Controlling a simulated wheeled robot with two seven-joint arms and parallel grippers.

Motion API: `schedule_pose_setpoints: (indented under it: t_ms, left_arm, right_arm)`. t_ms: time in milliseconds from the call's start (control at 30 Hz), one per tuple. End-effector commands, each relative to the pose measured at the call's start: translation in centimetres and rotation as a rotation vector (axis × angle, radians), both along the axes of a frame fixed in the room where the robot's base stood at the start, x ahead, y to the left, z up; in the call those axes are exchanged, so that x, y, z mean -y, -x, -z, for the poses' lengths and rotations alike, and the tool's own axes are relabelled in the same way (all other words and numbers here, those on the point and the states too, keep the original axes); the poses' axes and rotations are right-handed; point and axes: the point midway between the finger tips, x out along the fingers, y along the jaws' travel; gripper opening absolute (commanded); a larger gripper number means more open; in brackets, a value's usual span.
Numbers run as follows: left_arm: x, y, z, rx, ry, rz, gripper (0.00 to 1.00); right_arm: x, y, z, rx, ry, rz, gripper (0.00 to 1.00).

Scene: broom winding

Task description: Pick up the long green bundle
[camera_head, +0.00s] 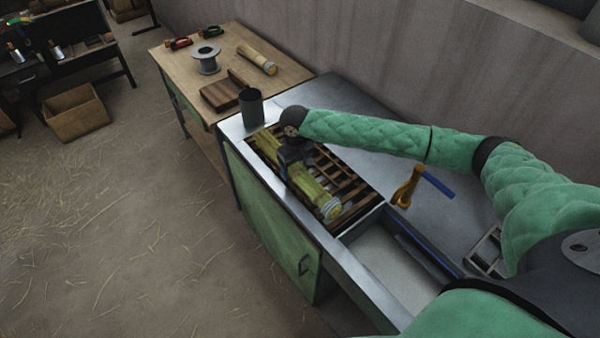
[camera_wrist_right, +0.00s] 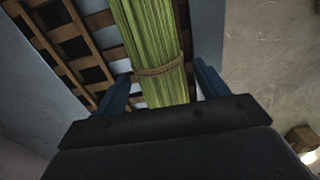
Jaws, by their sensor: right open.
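The long green bundle (camera_head: 312,188) lies on a wooden slatted rack (camera_head: 350,184) set into the metal bench. In the head view my right gripper (camera_head: 294,166) is over its middle and hides part of it. In the right wrist view the bundle (camera_wrist_right: 148,40) is tied with a brown cord and runs between the two blue fingers of my right gripper (camera_wrist_right: 158,88). The fingers stand apart on either side of it, with a gap visible on each side. My left gripper is not in view.
A dark cup (camera_head: 251,106) stands at the rack's far end. An orange-and-blue tool (camera_head: 421,184) lies on the metal bench (camera_head: 455,205). A wooden table (camera_head: 290,72) behind holds a spool (camera_head: 206,58), a brown block (camera_head: 222,93) and a shorter bundle (camera_head: 257,59). A box (camera_head: 75,112) is on the floor.

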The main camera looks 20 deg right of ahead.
Motion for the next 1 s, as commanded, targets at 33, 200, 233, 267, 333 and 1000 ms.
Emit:
schedule_pose_setpoints:
  t_ms: [33, 200, 233, 267, 333, 1000]
  left_arm:
    - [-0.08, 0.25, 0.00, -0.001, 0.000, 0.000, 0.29]
    - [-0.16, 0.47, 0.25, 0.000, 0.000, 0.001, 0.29]
    - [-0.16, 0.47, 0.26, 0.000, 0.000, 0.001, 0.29]
    - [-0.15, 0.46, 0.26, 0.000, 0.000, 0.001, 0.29]
    - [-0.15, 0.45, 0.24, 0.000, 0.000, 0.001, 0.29]
    - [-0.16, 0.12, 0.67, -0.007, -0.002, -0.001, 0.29]
  right_arm:
    - [0.03, -0.03, 0.17, 0.000, 0.000, 0.001, 0.73]
    - [0.00, -0.03, 0.63, 0.001, 0.000, 0.000, 0.73]
    - [0.00, -0.03, 0.63, 0.001, 0.000, 0.000, 0.73]
    - [0.00, -0.03, 0.63, 0.001, 0.000, 0.000, 0.73]
    - [0.00, -0.03, 0.63, 0.001, 0.000, 0.000, 0.73]
    - [0.01, -0.07, -0.09, 0.003, -0.001, 0.000, 0.23]
